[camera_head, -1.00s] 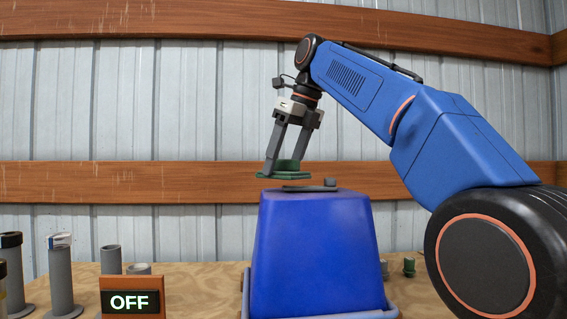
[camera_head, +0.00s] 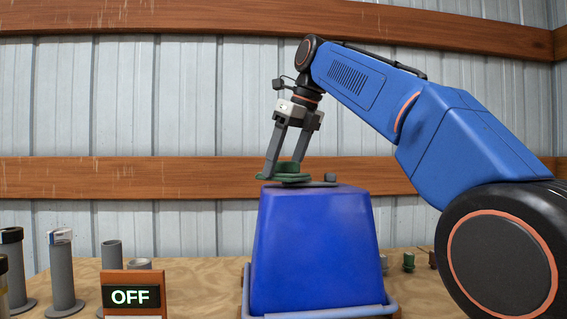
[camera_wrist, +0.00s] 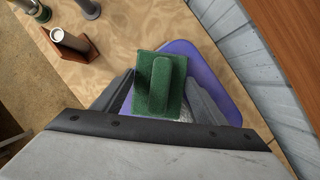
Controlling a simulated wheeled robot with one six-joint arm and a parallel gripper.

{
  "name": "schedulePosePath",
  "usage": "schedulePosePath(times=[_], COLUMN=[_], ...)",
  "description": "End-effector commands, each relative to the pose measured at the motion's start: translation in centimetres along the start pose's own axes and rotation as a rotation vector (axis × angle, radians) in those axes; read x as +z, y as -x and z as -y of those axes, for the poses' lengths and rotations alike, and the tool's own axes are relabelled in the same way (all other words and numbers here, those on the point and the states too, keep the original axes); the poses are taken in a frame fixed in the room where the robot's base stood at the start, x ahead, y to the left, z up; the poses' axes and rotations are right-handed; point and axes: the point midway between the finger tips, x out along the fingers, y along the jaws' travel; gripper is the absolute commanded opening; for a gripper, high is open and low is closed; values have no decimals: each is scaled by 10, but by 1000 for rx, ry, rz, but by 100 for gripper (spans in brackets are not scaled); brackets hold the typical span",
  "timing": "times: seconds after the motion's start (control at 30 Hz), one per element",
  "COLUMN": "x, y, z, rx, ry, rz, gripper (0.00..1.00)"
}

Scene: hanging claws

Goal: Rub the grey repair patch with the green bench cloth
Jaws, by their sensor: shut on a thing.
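The green bench cloth (camera_head: 285,178) is a folded pad with a raised grip, also seen in the wrist view (camera_wrist: 160,85). My gripper (camera_head: 283,168) is shut on that grip, one finger on each side. The cloth is right at the top of the upturned blue tub (camera_head: 315,245) and appears to touch the grey repair patch (camera_head: 313,184). The patch is a thin flat piece with a small dark grey block at its right end. The cloth hides its left part.
The tub stands in a pale blue tray (camera_head: 375,311) on a wooden bench. Grey upright tubes (camera_head: 63,275) and an OFF sign (camera_head: 130,297) stand to the left. Small green and brown pieces (camera_head: 408,262) are at right. A corrugated wall with wooden rails is behind.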

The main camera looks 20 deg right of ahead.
Motion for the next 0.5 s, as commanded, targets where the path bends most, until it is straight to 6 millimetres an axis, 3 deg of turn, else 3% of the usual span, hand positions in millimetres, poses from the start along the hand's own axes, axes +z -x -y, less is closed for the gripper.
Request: schedulePosePath(times=[0.5], x=[-6], y=[-2], z=[5], rx=[-1], ry=[-1], rz=[0], gripper=[40])
